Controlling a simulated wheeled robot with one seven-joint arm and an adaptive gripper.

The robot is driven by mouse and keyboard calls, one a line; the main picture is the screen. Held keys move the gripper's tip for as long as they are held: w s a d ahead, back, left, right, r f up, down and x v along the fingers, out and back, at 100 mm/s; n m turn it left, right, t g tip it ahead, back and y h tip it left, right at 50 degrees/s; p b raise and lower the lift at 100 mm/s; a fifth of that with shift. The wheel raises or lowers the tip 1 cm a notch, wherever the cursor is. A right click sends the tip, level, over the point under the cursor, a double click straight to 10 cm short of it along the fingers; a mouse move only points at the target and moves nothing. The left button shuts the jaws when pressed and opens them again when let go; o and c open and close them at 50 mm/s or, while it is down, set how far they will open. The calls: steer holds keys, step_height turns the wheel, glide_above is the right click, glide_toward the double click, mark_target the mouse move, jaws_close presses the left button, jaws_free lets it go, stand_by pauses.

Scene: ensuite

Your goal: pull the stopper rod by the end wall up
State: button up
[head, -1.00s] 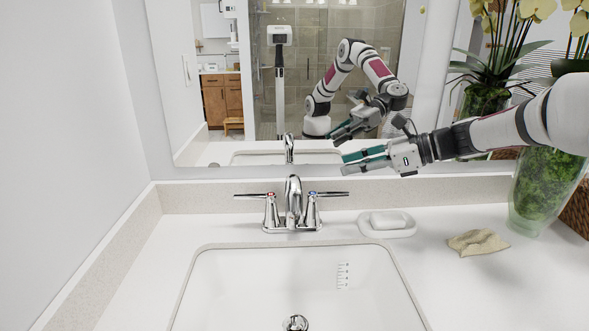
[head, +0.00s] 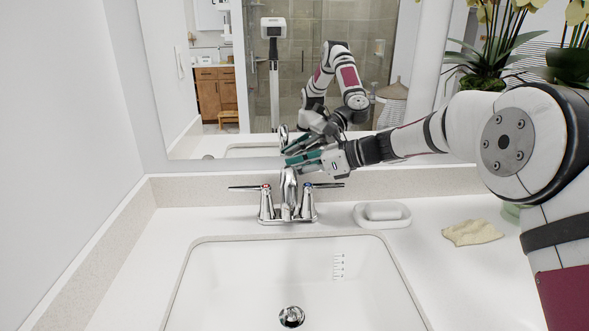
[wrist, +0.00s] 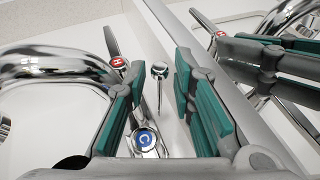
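The stopper rod (wrist: 158,72) is a thin chrome rod with a round knob, upright behind the faucet in the wrist view. In the head view I cannot make it out; the faucet and gripper cover that spot. The chrome faucet (head: 288,192) has handles marked red and blue. My gripper (head: 291,162) is above and behind the faucet, close to the mirror. In the wrist view my gripper (wrist: 159,62) is open and empty, with one teal-padded finger to each side of the rod in the picture. I cannot tell how far the knob is from the fingertips.
The mirror (head: 220,100) stands close behind the faucet and reflects the arm. The faucet spout (wrist: 50,65) is left of the fingers in the wrist view. A soap dish (head: 382,215), a folded cloth (head: 472,232) and the sink drain (head: 291,316) are clear of the gripper.

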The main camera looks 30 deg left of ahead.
steer(key=shift+a, duration=0.15)
steer(key=shift+c, duration=0.3)
jaws_close()
steer(key=shift+r+p, duration=0.65)
steer(key=shift+r, duration=0.8)
steer(key=shift+o, duration=0.3)
jaws_free()
